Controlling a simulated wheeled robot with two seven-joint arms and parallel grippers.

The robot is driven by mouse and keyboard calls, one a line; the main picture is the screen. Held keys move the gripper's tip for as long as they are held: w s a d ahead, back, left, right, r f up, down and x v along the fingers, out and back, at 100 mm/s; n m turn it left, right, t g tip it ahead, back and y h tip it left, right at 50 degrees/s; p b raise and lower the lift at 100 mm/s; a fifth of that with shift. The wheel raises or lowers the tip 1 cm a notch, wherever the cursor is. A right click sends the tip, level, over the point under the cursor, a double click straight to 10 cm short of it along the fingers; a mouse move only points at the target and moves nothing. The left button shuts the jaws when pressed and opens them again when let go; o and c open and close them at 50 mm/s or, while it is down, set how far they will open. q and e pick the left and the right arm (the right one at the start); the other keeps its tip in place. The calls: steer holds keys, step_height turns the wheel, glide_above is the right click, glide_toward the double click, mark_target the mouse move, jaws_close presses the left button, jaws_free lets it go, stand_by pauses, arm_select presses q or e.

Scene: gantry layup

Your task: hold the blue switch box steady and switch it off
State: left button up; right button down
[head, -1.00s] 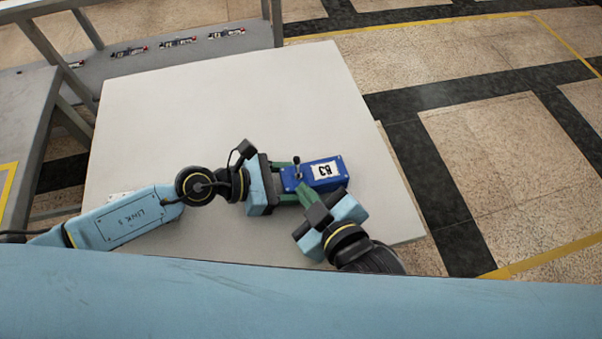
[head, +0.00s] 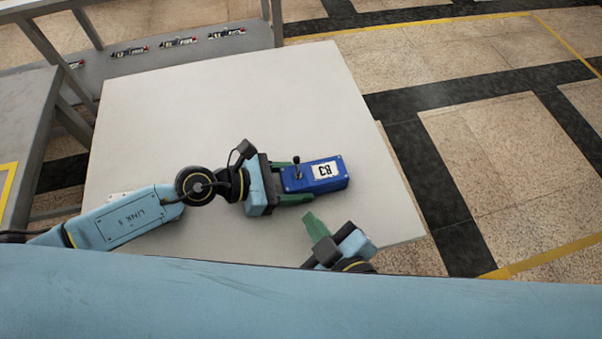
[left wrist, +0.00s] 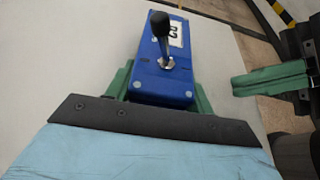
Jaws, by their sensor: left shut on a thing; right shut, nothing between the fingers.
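The blue switch box (head: 316,174) lies on the pale table, with a white label reading B3 on its top. Its black-knobbed lever (head: 297,167) stands near the end by my left gripper. My left gripper (head: 285,180) is shut on the box, with one green finger along each side. In the left wrist view the box (left wrist: 162,78) sits between the green fingers, and the lever (left wrist: 164,42) rises from its top. My right gripper (head: 316,226) is shut and empty, apart from the box and below it in the head view. It also shows at the right of the left wrist view (left wrist: 262,81).
The pale table (head: 220,100) is clear behind and left of the box. Its right edge is close to the box, with tiled floor beyond. A grey bench (head: 150,70) at the upper left holds several small devices (head: 178,42).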

stand_by(0.4)
arm_select(q)
steer(key=o, duration=1.2)
steer(key=shift+c, duration=0.2)
